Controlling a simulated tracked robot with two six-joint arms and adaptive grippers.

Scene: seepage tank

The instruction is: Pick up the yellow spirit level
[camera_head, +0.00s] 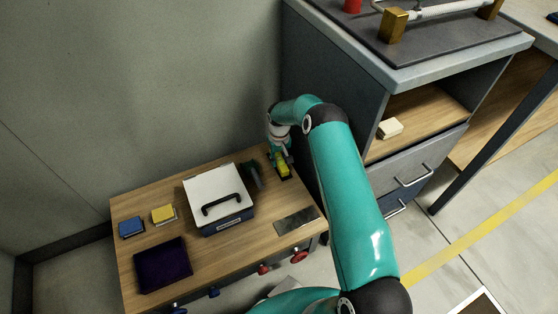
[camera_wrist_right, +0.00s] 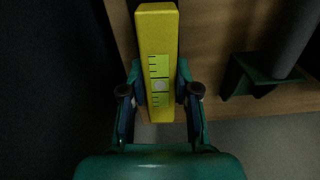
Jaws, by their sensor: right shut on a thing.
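The yellow spirit level (camera_head: 283,170) is at the back right corner of the small wooden table. In the right wrist view the spirit level (camera_wrist_right: 158,40) is a long yellow bar with a pale scale and a round spot. My right gripper (camera_head: 281,162) is on it from above, and in the wrist view the fingers (camera_wrist_right: 160,88) press on both its long sides. I cannot tell whether the level touches the table top. My left gripper is not in view.
The wooden table (camera_head: 215,258) bears a white-lidded box (camera_head: 212,188) with a black handle, a dark tool (camera_head: 252,174), a metal plate (camera_head: 296,220), a dark purple cloth (camera_head: 162,265), a blue block (camera_head: 131,227) and a yellow block (camera_head: 162,214). A grey cabinet (camera_head: 325,75) stands close on the right.

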